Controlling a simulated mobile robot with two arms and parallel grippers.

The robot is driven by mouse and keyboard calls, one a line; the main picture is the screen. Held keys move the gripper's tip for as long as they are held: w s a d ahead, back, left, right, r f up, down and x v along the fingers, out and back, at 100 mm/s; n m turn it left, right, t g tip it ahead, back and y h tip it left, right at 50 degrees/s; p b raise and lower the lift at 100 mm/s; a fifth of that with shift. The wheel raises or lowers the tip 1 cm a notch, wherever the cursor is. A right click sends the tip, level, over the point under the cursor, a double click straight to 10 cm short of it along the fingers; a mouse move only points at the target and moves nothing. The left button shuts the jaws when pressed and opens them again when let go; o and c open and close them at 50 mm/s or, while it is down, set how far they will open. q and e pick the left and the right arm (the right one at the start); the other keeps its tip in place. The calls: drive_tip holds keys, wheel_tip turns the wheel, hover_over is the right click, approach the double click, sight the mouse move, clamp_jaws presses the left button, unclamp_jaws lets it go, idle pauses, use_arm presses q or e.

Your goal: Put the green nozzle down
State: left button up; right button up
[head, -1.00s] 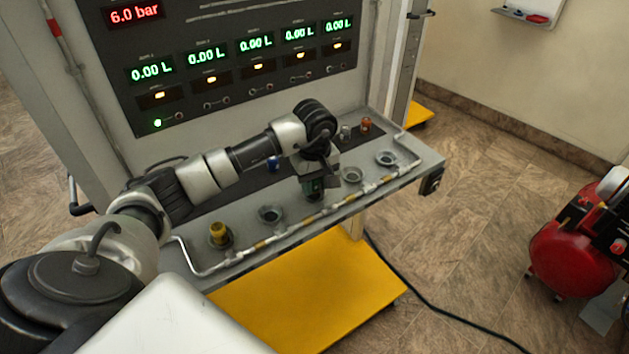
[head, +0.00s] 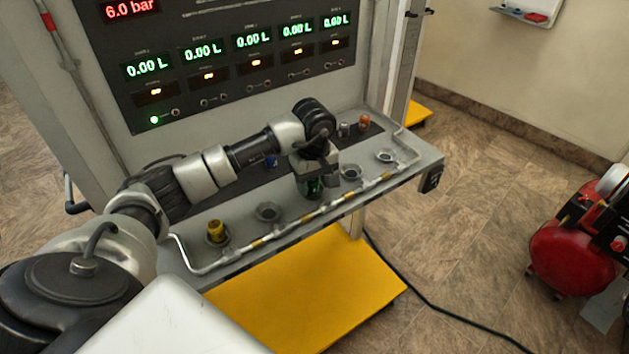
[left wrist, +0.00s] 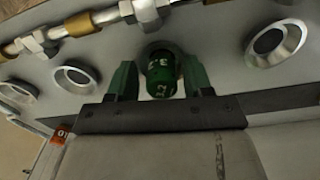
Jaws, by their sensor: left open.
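The green nozzle (left wrist: 161,74) stands between the fingers of my left gripper (left wrist: 160,80) in the left wrist view, with a gap on each side. It is at the middle place in the row of sockets; its base is mostly hidden, so I cannot tell how deep it sits. In the head view my left gripper (head: 312,182) is open and low over the shelf (head: 243,230), around the nozzle, which is mostly hidden there. My right gripper is not in view.
A yellow nozzle (head: 217,232) stands in the left socket. Empty sockets (head: 268,211) lie on both sides of my gripper. A pipe (head: 290,226) runs along the shelf's front edge. Blue (head: 271,161) and orange (head: 364,121) nozzles stand at the back.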

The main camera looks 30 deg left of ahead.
use_arm(q)
drive_tip(key=shift+s+f, duration=0.15)
drive_tip(key=shift+f, duration=0.05)
drive_tip(key=shift+r+p, duration=0.3)
drive_tip(key=shift+p, duration=0.1)
drive_tip(key=shift+r+p, duration=0.55)
drive_tip(key=shift+p, duration=0.05)
drive_tip(key=shift+a+r+b, duration=0.15)
drive_tip(key=shift+r+b, duration=0.35)
drive_tip(key=shift+b, duration=0.3)
wheel_tip(320, 180, up, 11)
drive_tip(key=b, duration=0.2)
drive_tip(key=shift+f, duration=0.15)
